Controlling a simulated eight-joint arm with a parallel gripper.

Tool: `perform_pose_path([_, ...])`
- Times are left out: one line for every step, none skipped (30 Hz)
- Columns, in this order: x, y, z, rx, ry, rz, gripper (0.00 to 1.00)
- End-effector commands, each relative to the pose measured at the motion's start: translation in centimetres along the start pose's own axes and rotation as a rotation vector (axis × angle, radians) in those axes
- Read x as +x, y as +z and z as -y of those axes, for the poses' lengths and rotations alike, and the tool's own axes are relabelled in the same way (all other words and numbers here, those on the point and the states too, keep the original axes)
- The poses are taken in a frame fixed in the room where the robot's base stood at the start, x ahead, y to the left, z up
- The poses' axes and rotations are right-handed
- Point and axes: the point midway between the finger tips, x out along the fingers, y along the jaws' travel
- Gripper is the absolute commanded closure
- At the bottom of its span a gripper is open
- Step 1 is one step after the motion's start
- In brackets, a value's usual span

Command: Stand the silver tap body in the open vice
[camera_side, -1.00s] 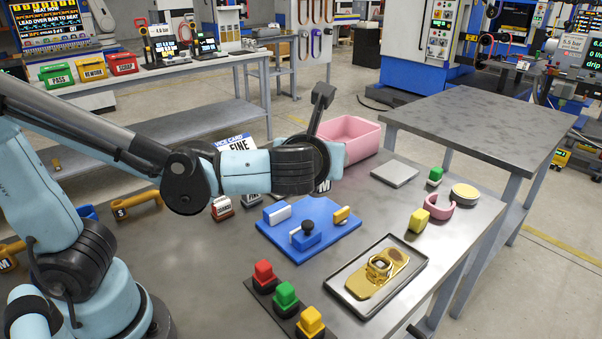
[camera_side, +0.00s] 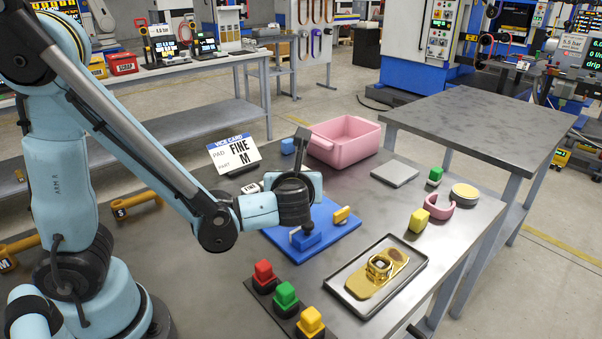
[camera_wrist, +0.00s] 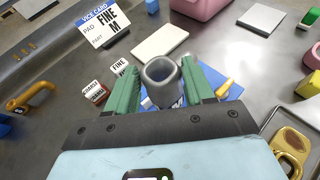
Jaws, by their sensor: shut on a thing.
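In the side view my wrist hangs over the blue vice (camera_side: 345,228) and hides the tap body and fingertips. The vice's base plate, its blue block with a dark knob (camera_side: 308,240) and a yellow piece (camera_side: 342,214) show. The rest of the vice is hidden behind my wrist. In the wrist view, blue shows beyond the fingers; whether the tap body touches the vice, I cannot tell.
A vice card (camera_side: 234,152) reads FINE, M. A pink bin (camera_side: 345,148) stands behind the vice. A metal tray (camera_side: 418,262) holds a gold part (camera_side: 380,275) at right. Red, green and yellow buttons (camera_side: 285,293) are at the front. Labelled pads (camera_wrist: 97,92) lie left of my fingers.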

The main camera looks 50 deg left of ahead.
Motion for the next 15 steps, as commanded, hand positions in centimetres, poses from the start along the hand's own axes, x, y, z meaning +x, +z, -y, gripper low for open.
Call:
perform_pose_path([0.8, -0.1, -0.2, -0.002, 0.003, 0.002, 1.0])
perform_pose_path([1.1, -0.1, -0.2, -0.002, 0.002, 0.002, 1.0])
perform_pose_path([1.4, -0.2, -0.3, -0.001, 0.0, 0.002, 1.0])
perform_pose_path([1.5, -0.2, -0.3, -0.001, 0.0, 0.002, 1.0])
perform_pose_path([1.7, -0.2, -0.4, 0.0, 0.0, 0.002, 1.0])
perform_pose_path([1.8, -0.3, -0.4, 0.0, -0.001, 0.002, 1.0])
perform_pose_path([1.8, -0.4, -0.3, 0.001, -0.001, 0.002, 1.0])
perform_pose_path([1.9, -0.5, -0.3, 0.001, -0.002, 0.002, 1.0])
perform_pose_path([2.0, -0.7, -0.3, 0.001, -0.002, 0.002, 1.0])
perform_pose_path([2.1, -1.0, -0.3, 0.001, -0.002, 0.002, 1.0])
perform_pose_path([2.2, -1.2, -0.3, 0.001, -0.002, 0.002, 1.0])
perform_pose_path([2.3, -1.6, -0.3, 0.001, -0.002, 0.002, 1.0])
perform_pose_path([2.5, -1.9, -0.3, 0.001, -0.002, 0.002, 1.0])
perform_pose_path([2.6, -2.2, -0.3, 0.001, -0.002, 0.002, 1.0])
perform_pose_path([2.7, -2.6, -0.3, 0.001, -0.002, 0.002, 1.0])
